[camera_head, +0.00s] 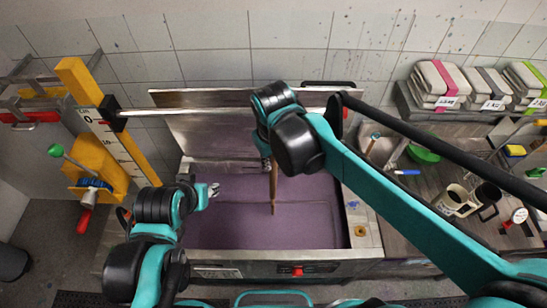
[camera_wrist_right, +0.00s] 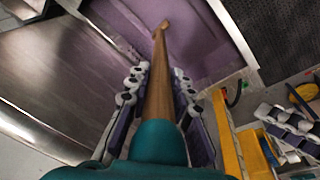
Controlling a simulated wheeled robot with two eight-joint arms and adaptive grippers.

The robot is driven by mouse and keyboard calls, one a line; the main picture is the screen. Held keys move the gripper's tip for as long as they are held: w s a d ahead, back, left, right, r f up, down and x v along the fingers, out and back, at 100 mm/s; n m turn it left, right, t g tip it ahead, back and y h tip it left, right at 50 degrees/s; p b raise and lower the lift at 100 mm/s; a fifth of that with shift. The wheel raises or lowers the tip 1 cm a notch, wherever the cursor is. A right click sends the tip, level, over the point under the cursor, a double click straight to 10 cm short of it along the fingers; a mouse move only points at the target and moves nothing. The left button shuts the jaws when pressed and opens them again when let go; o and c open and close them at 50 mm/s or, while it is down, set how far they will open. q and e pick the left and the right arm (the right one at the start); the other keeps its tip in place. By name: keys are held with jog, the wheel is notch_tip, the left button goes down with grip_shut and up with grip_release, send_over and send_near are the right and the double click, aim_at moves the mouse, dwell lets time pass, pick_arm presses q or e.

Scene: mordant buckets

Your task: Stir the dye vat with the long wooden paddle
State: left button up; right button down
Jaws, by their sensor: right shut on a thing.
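The dye vat (camera_head: 190,238) is a steel basin filled with purple dye (camera_head: 240,215); the dye also shows in the wrist view (camera_wrist_right: 205,50). The long wooden paddle (camera_head: 274,185) hangs roughly upright over the middle of the vat, its lower end at or in the dye; how deep is unclear. My right gripper (camera_wrist_right: 158,85) is shut on the paddle's shaft (camera_wrist_right: 158,95), with a finger on each side. In the head view my right arm mostly hides this grip. My left gripper (camera_head: 214,189) is above the vat's left part, apart from the paddle; its jaw opening is unclear.
A yellow post with a scale (camera_head: 110,135) and a clamp with a red handle (camera_head: 86,218) stand at the left. The right counter holds mugs (camera_head: 455,200), a green item (camera_head: 422,154) and a blue marker (camera_head: 407,172). Strapped bundles (camera_head: 440,85) sit behind.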

jog(key=shift+b+x, duration=4.05)
jog(key=shift+x, duration=1.4)
